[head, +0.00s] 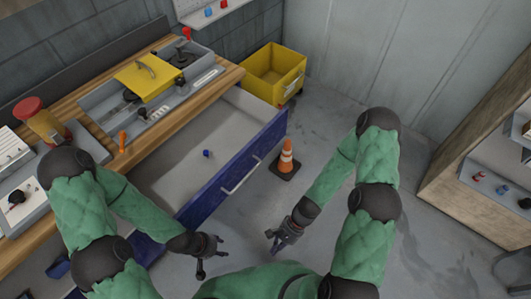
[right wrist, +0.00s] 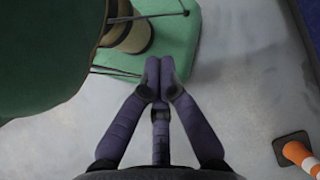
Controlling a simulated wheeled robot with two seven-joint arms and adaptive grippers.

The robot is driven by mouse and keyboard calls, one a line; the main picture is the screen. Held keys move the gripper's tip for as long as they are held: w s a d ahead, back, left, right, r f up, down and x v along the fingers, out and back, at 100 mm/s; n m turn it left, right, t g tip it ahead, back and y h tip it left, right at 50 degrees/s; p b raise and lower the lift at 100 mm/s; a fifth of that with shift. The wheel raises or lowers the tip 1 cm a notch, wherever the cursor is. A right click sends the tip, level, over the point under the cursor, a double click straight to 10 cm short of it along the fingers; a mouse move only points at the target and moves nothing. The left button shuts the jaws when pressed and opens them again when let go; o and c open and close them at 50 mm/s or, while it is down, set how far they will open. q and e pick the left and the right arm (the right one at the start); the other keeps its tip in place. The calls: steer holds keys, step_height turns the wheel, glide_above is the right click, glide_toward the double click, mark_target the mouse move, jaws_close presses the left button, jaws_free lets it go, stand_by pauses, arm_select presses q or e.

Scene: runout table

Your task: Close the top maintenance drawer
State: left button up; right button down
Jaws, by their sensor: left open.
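The top maintenance drawer (head: 238,172) is pulled out from under the wooden bench in the head view. It has a grey inside, a blue front and a light bar handle (head: 242,178). A small blue item (head: 207,153) lies inside it. My left gripper (head: 218,255) is open and empty, below the near end of the drawer front in the picture and apart from the handle. My right gripper (head: 272,240) is over the floor, right of the left one, apart from the drawer. In the right wrist view its fingers (right wrist: 160,75) hold nothing; their gap is unclear.
An orange-and-white cone (head: 286,160) stands on the floor close to the drawer front. A yellow bin (head: 272,75) stands beyond the drawer. The bench (head: 220,78) carries trays and tools. A wooden cabinet (head: 450,175) is at right. Floor between drawer and cabinet is mostly clear.

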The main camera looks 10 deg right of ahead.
steer(key=w+a+r+m+t+y, duration=0.1)
steer(key=w+a+r+m+y, duration=0.15)
steer(key=m+y, duration=0.2)
steer(key=m+t+p, duration=0.2)
steer(key=m+t, duration=1.2)
steer(key=t, duration=0.3)
glide_toward(260, 150)
steer(key=shift+h, duration=0.25)
steer(key=b+x, duration=0.2)
steer(key=x, duration=0.5)
steer(key=shift+a, duration=0.1)
